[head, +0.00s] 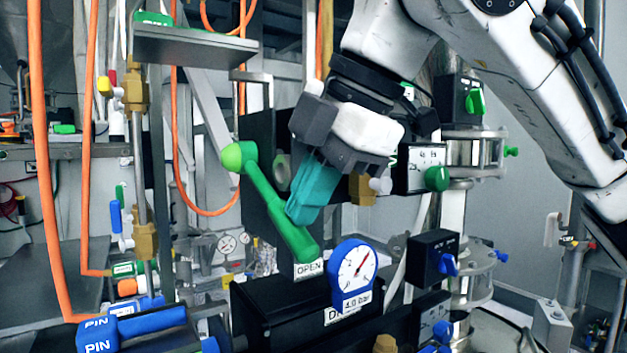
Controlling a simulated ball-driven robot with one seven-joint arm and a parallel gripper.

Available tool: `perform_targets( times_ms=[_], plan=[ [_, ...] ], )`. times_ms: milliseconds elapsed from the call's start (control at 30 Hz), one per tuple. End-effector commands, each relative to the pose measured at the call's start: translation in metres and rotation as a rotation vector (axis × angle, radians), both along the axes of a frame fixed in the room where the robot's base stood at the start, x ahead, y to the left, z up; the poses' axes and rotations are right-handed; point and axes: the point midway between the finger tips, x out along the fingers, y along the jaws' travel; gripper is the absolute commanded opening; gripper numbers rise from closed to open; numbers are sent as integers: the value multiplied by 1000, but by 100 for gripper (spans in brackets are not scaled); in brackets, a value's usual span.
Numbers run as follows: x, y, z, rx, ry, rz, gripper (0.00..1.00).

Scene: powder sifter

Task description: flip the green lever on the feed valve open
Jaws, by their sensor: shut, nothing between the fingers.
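The green lever (271,206) has a round knob at its upper left end and slopes down to the right to a thick hub. The hub sits just above a white label reading OPEN (309,270). My gripper (303,211) comes down from the upper right with its teal fingers shut and empty. The fingertips overlap the lower half of the lever in the picture, close to its hub. I cannot tell whether they touch it. The valve body behind the lever is partly hidden by my gripper.
A blue pressure gauge (352,272) marked 4.0 bar stands just right of the lever's hub. Blue PIN handles (133,328) lie at the lower left. Black boxes with green (437,178) and blue knobs (448,264) stand to the right. Orange hoses (44,160) hang at the left.

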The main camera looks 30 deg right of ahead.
Motion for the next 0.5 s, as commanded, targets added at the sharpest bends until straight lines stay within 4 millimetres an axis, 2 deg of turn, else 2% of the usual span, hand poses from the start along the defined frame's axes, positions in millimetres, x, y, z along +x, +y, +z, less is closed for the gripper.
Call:
perform_targets(
  times_ms=[233,500],
  plan=[
    [0,0,-2,0,-5,0,0],
    [4,1,-20,-2,-127,3,0]
  ],
)
